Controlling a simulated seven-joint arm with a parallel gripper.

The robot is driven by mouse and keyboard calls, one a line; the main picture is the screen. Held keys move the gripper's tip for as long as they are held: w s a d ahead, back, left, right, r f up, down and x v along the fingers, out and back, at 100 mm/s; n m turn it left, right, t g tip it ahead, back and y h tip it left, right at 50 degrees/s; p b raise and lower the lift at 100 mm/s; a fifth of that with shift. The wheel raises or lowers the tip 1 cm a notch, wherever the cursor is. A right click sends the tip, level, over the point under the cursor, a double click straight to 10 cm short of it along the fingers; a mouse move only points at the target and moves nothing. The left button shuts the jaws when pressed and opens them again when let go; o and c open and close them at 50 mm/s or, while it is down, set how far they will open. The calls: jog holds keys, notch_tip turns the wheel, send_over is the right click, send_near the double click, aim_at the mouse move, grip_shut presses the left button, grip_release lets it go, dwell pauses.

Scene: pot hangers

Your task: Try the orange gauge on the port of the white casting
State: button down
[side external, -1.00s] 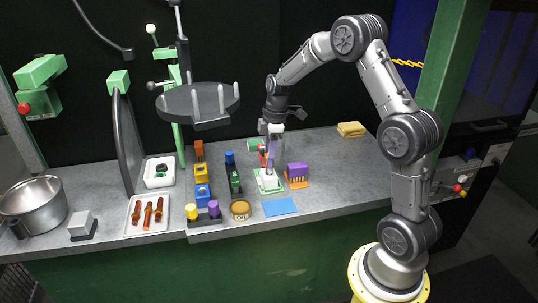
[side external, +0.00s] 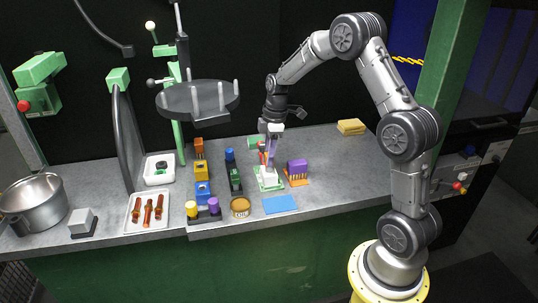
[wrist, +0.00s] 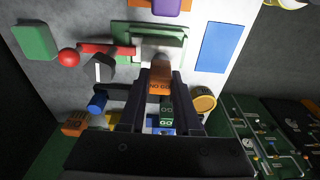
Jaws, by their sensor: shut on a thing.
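My gripper (wrist: 160,88) is shut on the orange gauge (wrist: 160,80), a block with dark "NO GO" lettering, in the wrist view. In the side view my gripper (side external: 271,150) points straight down over the white casting (side external: 268,179). The casting stands on a green plate (side external: 270,187), which also shows in the wrist view (wrist: 185,42). The gauge's lower end lies over the casting in the wrist view. The port is hidden, so I cannot tell whether the gauge touches or enters it. The gauge is hard to pick out in the side view.
A blue mat (side external: 281,204) and a round tin (side external: 240,207) lie in front. A green block marked "GO" (wrist: 167,108) stands nearby. Red-handled clamp parts (wrist: 68,57) are beside the plate.

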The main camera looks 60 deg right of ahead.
dwell(0.4)
jog(key=shift+r, duration=3.5)
jog(key=shift+a, duration=0.1)
